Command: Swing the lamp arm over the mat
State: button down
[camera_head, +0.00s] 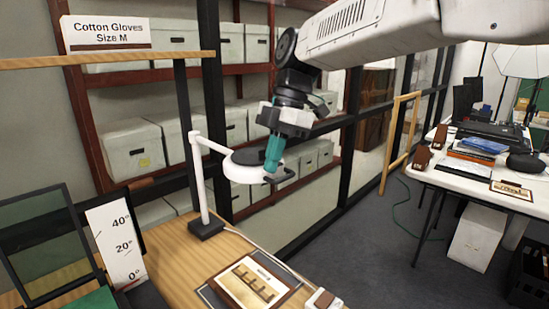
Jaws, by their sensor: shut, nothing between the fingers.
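The lamp has a white post on a black base (206,228) and a short white arm (212,145) at its top. The arm reaches right to a round lamp head (238,172) with a white rim and a dark top. My gripper (279,178) is shut and empty at the right side of the lamp head, overlapping its edge in view; I cannot tell whether they touch. The grey mat (207,293) lies on the wooden table at the bottom, right of and nearer than the lamp base, with a framed brown picture (250,284) on it. The lamp head is beyond the mat.
A white card with angle marks (116,245) and a dark-framed panel (45,240) stand at left. A small white-and-brown object (323,300) sits by the mat. Shelves with boxes (132,148) stand behind. A cluttered white table (470,180) is at right, with open floor between.

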jog(key=shift+w+a+r, duration=0.1)
jog(key=shift+w+a, duration=0.05)
jog(key=v, duration=0.9)
jog(key=s+d+f+m+t+h, duration=0.1)
jog(key=s+d+f+m+t, duration=0.1)
jog(key=s+d+f+m, duration=0.7)
jog(key=s+d+f+m+t+h, duration=0.1)
jog(key=s+d+f+m+t, duration=0.1)
jog(key=s+d+f+m, duration=0.7)
jog(key=shift+s+d+f+m+h, duration=0.15)
jog(key=shift+s+d+m+h, duration=0.25)
jog(key=shift+s+d+m, duration=4.05)
jog(key=shift+s+d+n, duration=0.25)
jog(key=shift+d+n, duration=0.05)
jog(key=shift+n, duration=0.05)
